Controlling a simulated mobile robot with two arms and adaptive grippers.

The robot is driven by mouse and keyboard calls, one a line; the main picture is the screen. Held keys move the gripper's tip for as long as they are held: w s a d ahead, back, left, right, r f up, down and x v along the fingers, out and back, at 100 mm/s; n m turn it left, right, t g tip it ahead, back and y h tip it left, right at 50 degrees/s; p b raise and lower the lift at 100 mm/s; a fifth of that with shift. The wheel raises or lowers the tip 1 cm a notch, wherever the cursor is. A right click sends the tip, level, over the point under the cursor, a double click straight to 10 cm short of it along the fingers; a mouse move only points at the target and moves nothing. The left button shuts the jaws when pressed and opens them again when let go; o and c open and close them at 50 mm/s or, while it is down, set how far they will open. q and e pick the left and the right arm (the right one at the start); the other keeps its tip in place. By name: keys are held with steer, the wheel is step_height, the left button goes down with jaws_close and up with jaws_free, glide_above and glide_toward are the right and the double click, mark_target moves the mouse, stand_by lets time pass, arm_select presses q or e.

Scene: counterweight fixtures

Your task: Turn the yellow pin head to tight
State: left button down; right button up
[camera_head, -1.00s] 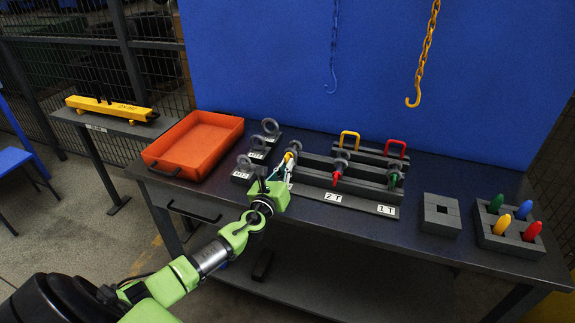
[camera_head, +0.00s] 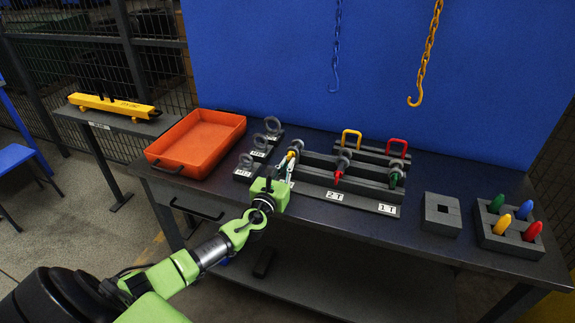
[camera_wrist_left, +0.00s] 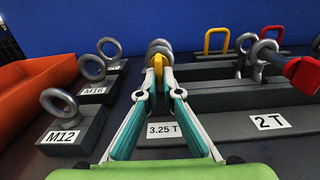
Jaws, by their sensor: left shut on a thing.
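The yellow pin head (camera_wrist_left: 158,66) shows between my left gripper's fingertips in the left wrist view, at the shackle (camera_wrist_left: 160,47) behind the 3.25 T label (camera_wrist_left: 163,129). In the head view the yellow pin head (camera_head: 291,155) is a small spot at the left end of the dark rack. My left gripper (camera_head: 283,172) is shut on the pin head, its fingers coming from the front. The fingertips hide part of the pin head, and I cannot tell how tight it is. My right gripper is not in view.
Eye bolts (camera_wrist_left: 60,105) on labelled blocks stand close to the left of the gripper, with an orange tray (camera_head: 195,143) beyond. To the right are a red pin (camera_head: 337,180) at 2T and a green pin (camera_head: 394,180) at 1T. Hooks hang behind.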

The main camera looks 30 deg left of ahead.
arm_select(q)
steer(key=c, duration=2.2)
jaws_free()
steer(key=v, duration=1.2)
steer(key=shift+s+f, duration=0.1)
steer(key=shift+a, duration=0.1)
